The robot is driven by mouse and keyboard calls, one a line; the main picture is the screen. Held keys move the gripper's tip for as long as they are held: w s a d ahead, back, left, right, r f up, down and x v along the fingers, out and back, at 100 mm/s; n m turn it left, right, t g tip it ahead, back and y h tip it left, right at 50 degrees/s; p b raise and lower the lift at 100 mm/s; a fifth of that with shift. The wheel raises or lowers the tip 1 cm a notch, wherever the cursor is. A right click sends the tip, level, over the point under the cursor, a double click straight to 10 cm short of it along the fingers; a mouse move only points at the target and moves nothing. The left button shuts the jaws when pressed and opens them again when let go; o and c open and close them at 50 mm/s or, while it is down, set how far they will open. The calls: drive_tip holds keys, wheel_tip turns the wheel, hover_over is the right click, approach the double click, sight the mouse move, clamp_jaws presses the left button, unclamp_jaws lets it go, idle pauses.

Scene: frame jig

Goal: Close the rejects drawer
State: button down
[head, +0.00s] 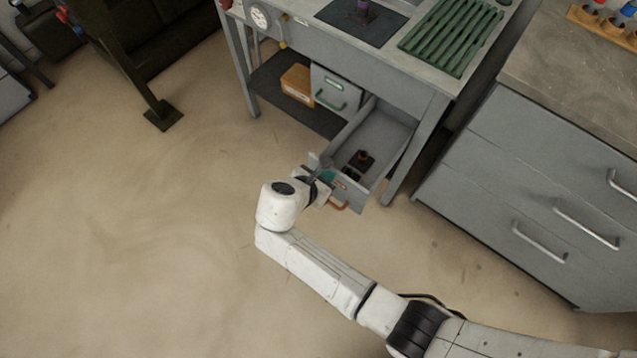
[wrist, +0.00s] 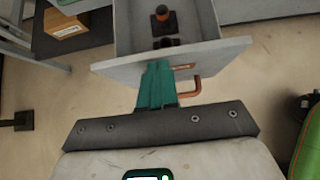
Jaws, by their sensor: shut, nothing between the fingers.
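The rejects drawer (head: 388,136) is a grey drawer pulled well out from under the workbench, with dark parts lying inside. In the wrist view its front panel (wrist: 205,59) crosses the upper middle, with an orange handle (wrist: 190,92) and a small orange label. My gripper (head: 324,172) is at the left part of the drawer front. In the wrist view its shut green fingers (wrist: 157,80) are empty and overlap the front panel, left of the handle. I cannot tell whether they touch it.
A closed drawer with a green handle (head: 330,98) sits left of the open one, beside a wooden box (head: 297,84) on the lower shelf. A bench leg (head: 415,150) stands right of the open drawer. A grey cabinet (head: 540,190) fills the right.

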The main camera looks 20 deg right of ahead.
drive_tip(key=shift+d, duration=0.1)
idle(0.3)
drive_tip(key=w+d, duration=0.6)
drive_tip(key=d, duration=0.5)
drive_tip(key=w+d+b, duration=0.1)
drive_tip(key=w+d, duration=0.6)
drive_tip(key=d, duration=0.5)
drive_tip(key=shift+w+b, duration=0.25)
drive_tip(key=shift+b, duration=0.05)
drive_tip(key=shift+d+r, duration=0.1)
drive_tip(key=shift+d, duration=0.1)
drive_tip(key=shift+a, duration=0.1)
drive_tip(key=s+a+f+p+v, duration=0.1)
drive_tip(key=p+v, duration=0.4)
drive_tip(key=v, duration=0.8)
drive_tip(key=shift+a+f, duration=0.4)
drive_tip(key=shift+f, duration=0.15)
drive_tip(key=shift+s, duration=0.1)
